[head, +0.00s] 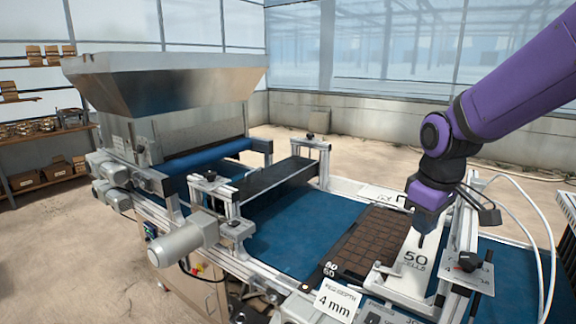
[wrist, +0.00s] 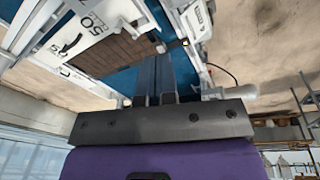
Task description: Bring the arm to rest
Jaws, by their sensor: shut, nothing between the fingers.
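My gripper (head: 421,240) hangs from my purple arm at the right in the head view, pointing down, just in front of the white plate marked 50 cells (head: 412,268). Its fingers are shut with nothing between them. In the wrist view the two fingers (wrist: 158,97) stand close together above the dark gripper body. A brown cell tray (head: 368,240) lies on the blue belt (head: 285,235) to the left of my gripper. The tray also shows in the wrist view (wrist: 115,52). I cannot tell how far the fingertips are from the plate.
The seeder's metal hopper (head: 165,80) stands at the left. A dark crossbar (head: 275,180) spans the belt. A metal post with a black knob (head: 466,240) and white cables (head: 540,230) are close to the right of my gripper. A card reading 4 mm (head: 338,301) is in front.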

